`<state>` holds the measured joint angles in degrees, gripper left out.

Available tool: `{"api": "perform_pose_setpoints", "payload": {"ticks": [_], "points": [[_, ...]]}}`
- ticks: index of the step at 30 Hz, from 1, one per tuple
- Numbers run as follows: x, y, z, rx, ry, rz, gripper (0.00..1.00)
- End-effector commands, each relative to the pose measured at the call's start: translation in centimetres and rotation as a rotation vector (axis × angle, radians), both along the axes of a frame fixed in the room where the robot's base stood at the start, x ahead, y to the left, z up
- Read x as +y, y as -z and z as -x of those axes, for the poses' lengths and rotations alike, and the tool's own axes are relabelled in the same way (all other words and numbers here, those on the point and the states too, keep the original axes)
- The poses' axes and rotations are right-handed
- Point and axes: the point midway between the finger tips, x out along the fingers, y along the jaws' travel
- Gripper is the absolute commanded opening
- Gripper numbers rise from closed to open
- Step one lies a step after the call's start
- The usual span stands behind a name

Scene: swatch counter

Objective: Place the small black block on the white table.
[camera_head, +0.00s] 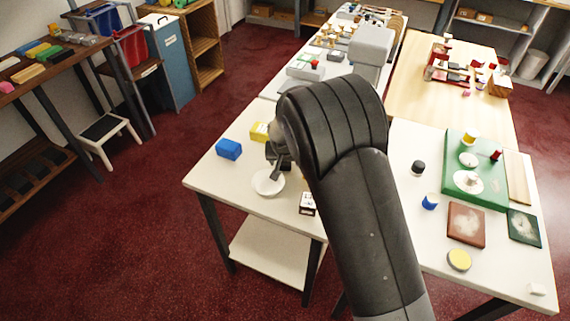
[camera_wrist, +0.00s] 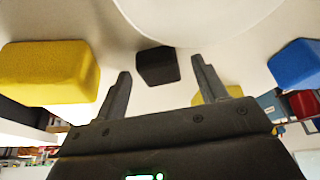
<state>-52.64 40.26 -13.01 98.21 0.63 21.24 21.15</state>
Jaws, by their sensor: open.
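The small black block (camera_wrist: 157,66) rests on the white table (camera_head: 225,180), between and just beyond the fingertips of my gripper (camera_wrist: 162,72) in the wrist view. My gripper is open, with nothing between its fingers. In the head view my gripper (camera_head: 279,158) is low over the table beside the white bowl, and my arm hides much of that area. I cannot make out the black block clearly there.
A white bowl (camera_head: 266,184) stands close to the block; its rim fills the top of the wrist view. A blue block (camera_head: 229,149) and a yellow block (camera_head: 260,132) flank the area. A small patterned box (camera_head: 307,204) stands by my arm. The table's front-left corner is clear.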

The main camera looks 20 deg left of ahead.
Motion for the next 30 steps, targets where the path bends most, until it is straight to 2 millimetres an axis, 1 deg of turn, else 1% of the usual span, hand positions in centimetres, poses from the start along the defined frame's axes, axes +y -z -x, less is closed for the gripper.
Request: {"api": "perform_pose_setpoints", "payload": {"ticks": [3, 9, 27, 28, 30], "points": [[0.09, 0.47, -0.23, -0.001, 0.001, -0.001, 0.65], [0.09, 0.47, -0.23, -0.001, 0.001, -0.001, 0.65], [0.08, 0.44, -0.22, -0.001, 0.001, -0.001, 0.16], [0.08, 0.44, -0.22, -0.001, 0.001, -0.001, 0.14], [0.08, 0.44, -0.22, -0.001, 0.001, -0.001, 0.14]]}}
